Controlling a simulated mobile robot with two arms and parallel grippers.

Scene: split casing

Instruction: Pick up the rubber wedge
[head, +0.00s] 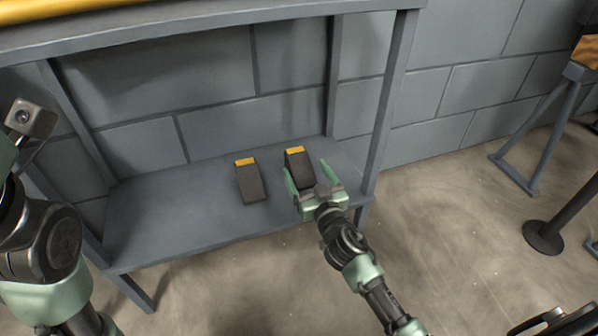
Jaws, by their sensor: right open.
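Two dark wedges with yellow ends lie on the grey lower shelf (160,225) of a metal workbench. The left rubber wedge (250,183) lies free on the shelf.
The bench's upper top (160,18) overhangs the shelf, and a front leg (389,105) stands right of my right gripper. A block wall closes the back. A black round-based post (545,236) and a trestle leg (541,143) stand right. The shelf's left part is bare.

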